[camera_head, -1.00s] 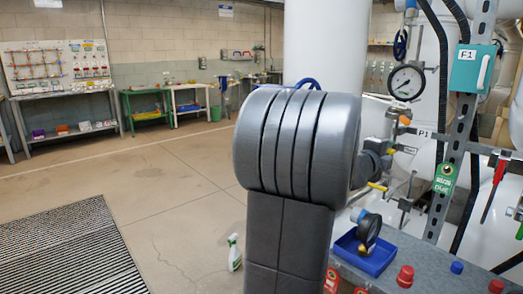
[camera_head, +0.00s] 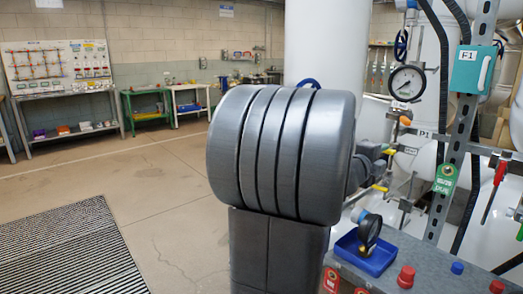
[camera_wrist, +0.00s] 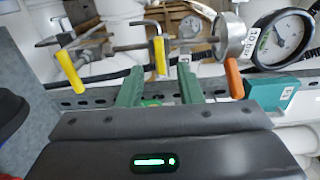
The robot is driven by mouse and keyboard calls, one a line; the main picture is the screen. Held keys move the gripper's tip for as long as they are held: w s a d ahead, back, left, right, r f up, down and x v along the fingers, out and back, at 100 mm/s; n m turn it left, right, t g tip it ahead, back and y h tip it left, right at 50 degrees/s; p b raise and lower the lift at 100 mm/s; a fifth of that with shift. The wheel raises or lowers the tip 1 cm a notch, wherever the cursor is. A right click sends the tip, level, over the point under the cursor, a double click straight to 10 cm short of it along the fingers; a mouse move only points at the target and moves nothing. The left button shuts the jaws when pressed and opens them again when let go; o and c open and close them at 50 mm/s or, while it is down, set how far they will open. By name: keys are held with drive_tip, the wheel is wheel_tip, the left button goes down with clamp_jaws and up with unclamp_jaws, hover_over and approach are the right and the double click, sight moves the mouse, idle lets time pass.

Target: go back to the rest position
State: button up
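My gripper (camera_wrist: 160,82) shows in the wrist view, with two green fingers standing apart and nothing seen held between them. Behind the fingers are pipes with yellow-handled valves (camera_wrist: 161,56), and an orange handle (camera_wrist: 234,78) is to the right. In the head view, my large grey arm link fills the middle, and my gripper is hidden or out of frame.
A metal bench (camera_head: 415,262) at lower right carries a blue tray (camera_head: 366,256) with a gauge (camera_head: 369,230) in it, and red knobs. A post with a teal box (camera_head: 473,69) and a round gauge (camera_head: 406,83) stand right. The floor at left is open.

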sight(387, 151)
drive_tip(key=v, duration=0.9)
drive_tip(key=x, duration=1.4)
drive_tip(key=shift+w+d, duration=0.1)
drive_tip(key=shift+d, duration=0.05)
drive_tip(key=shift+w+d+n, duration=0.15)
drive_tip(key=shift+w+n, duration=0.05)
drive_tip(key=shift+n, duration=0.1)
drive_tip(key=shift+s+r+n+p, duration=0.2)
drive_tip(key=shift+n+p, duration=0.4)
drive_tip(key=shift+n, duration=0.5)
drive_tip(key=shift+w+n+p, duration=0.15)
drive_tip(key=shift+n+p, duration=0.25)
drive_tip(key=shift+n, duration=0.6)
drive_tip(key=n+p, duration=0.1)
drive_tip(key=n, duration=0.3)
